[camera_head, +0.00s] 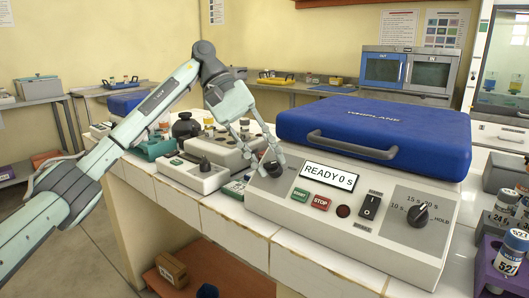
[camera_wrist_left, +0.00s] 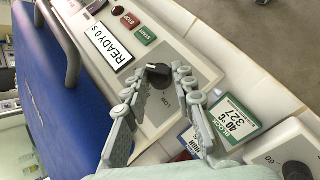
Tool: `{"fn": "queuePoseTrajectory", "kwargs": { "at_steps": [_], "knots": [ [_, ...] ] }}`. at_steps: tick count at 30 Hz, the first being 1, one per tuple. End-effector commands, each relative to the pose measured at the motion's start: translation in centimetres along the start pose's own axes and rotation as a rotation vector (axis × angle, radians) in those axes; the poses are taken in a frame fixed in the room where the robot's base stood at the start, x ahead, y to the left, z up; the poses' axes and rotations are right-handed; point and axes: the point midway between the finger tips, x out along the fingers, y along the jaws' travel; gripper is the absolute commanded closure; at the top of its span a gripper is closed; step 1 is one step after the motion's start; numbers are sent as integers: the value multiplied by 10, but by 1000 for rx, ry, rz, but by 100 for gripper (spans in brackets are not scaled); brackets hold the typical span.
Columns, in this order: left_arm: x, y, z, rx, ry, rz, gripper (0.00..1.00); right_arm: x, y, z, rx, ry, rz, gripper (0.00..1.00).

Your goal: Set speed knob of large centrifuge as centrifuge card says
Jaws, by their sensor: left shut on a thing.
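The large centrifuge (camera_head: 345,225) has a grey body and a closed blue lid (camera_head: 375,125). Its display (camera_head: 329,176) reads READY 0 s. My left gripper (camera_head: 260,160) is shut on the dark left knob (camera_head: 273,169) of its front panel. In the left wrist view the fingers (camera_wrist_left: 158,85) stand on either side of this knob (camera_wrist_left: 158,72), and the word LOW shows beside it. The knob's pointer is too small to read. A second knob (camera_head: 418,215), marked 10 s, 15 s, 20 s and HOLD, sits at the panel's right. I cannot make out a centrifuge card.
Green START (camera_head: 300,195) and red STOP (camera_head: 321,203) buttons and a rocker switch (camera_head: 369,206) lie right of the gripper. A smaller device (camera_head: 200,172) stands to the left. Cards (camera_wrist_left: 238,120) reading BLOCK 40°C 327 lie close by. Labelled bottles (camera_head: 510,252) stand at the right.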

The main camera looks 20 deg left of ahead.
Motion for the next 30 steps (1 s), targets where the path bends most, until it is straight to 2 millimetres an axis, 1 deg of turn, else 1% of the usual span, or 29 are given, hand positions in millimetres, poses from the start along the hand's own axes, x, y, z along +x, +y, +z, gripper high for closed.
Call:
{"fn": "queuePoseTrajectory", "kwargs": {
  "at_steps": [1,7,19,20,21,24,25,30],
  "knots": [
    [-3,4,0,10,8,-2,100,1,0,1,1,-2,-2,100],
    [-2,4,0,32,9,-29,100,7,-2,3,1,-3,-5,100],
    [-1,4,0,36,9,-34,100,8,-2,3,1,-3,-6,100],
    [-1,4,0,36,8,-34,73,8,-2,3,1,-3,-6,100],
    [-1,3,0,36,8,-34,68,8,-2,3,1,-3,-6,100],
    [-1,3,0,36,7,-36,56,8,-2,3,1,-3,-6,100],
    [0,3,0,36,7,-36,54,8,-2,3,1,-3,-6,100],
    [0,2,0,35,5,-39,54,8,-2,3,1,-3,-6,100]
  ]
}}
